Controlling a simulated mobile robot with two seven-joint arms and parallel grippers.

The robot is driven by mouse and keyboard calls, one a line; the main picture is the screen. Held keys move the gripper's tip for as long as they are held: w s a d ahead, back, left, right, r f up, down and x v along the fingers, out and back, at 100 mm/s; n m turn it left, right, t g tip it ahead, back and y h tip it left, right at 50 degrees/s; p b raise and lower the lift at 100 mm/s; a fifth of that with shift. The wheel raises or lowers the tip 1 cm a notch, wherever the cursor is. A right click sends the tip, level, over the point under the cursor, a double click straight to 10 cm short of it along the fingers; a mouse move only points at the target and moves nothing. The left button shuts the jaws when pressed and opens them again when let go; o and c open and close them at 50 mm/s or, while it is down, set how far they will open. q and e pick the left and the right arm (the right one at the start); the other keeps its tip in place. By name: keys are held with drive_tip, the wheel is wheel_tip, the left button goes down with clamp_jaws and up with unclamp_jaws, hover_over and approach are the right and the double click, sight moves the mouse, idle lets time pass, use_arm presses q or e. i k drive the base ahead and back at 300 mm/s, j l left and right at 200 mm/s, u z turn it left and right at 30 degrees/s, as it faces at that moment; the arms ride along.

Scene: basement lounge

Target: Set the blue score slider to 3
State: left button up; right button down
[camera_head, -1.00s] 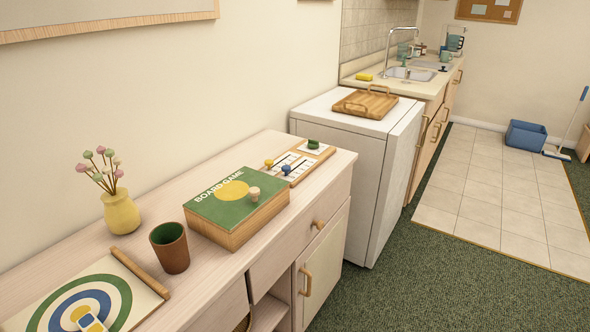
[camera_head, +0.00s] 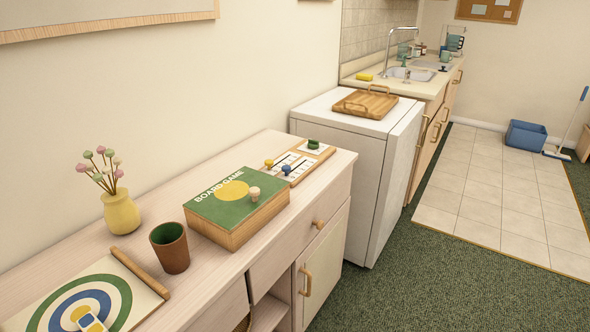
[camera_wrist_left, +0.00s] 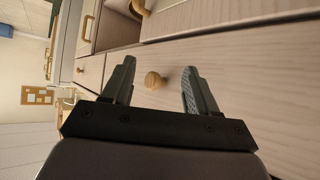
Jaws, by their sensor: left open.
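The blue score slider (camera_head: 286,169) is a small blue knob on the wooden score board (camera_head: 318,160), which lies on the sideboard behind the board game box in the head view. A yellow slider (camera_head: 269,163) sits on the track beside it. The scale marks are too small to read. My left gripper (camera_wrist_left: 157,85) shows only in the left wrist view. It is open and empty, facing the sideboard front, with a round drawer knob (camera_wrist_left: 155,80) seen between its fingers. My right gripper is in neither view.
The green board game box (camera_head: 225,215) with a pale pawn on top stands in front of the score board. A brown cup (camera_head: 172,252), a yellow vase (camera_head: 121,212) and a target game (camera_head: 110,290) are further left. A white appliance (camera_head: 345,150) stands beyond the sideboard (camera_head: 330,205).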

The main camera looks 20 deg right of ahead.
sight(286, 168)
drive_tip(key=u, duration=0.4)
drive_tip(key=l+u, duration=0.6)
drive_tip(key=l, duration=0.15)
drive_tip(key=l+u, duration=0.15)
drive_tip(key=l, duration=0.65)
drive_tip(key=k+l+u, duration=0.15)
drive_tip(key=l, duration=0.6)
